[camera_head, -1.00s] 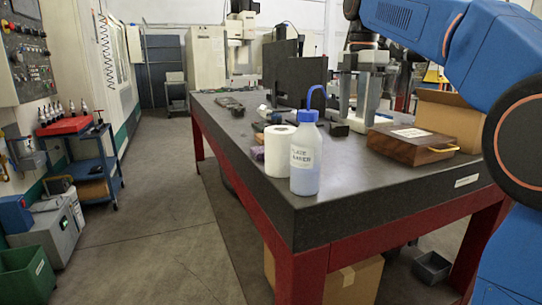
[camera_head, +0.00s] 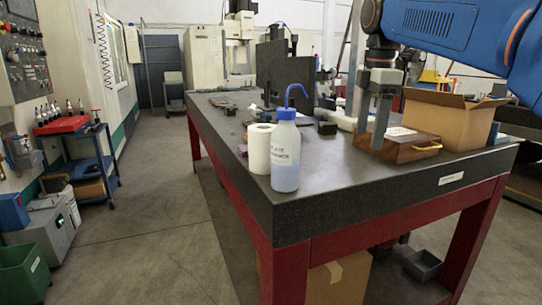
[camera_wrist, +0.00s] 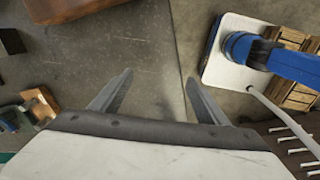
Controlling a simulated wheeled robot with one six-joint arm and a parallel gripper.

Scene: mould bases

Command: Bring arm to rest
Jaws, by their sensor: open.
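My gripper (camera_head: 371,138) hangs from the blue arm with its fingers pointing down over the table, at the right in the head view. Its two fingers are apart with nothing between them. In the head view they overlap the left part of a wooden box (camera_head: 416,150) with a yellow handle; I cannot tell whether they touch it. In the wrist view the open fingers (camera_wrist: 158,80) show with bare grey surface between them.
An open cardboard box (camera_head: 450,118) stands behind the wooden box. The floor at left (camera_head: 150,220) is clear.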

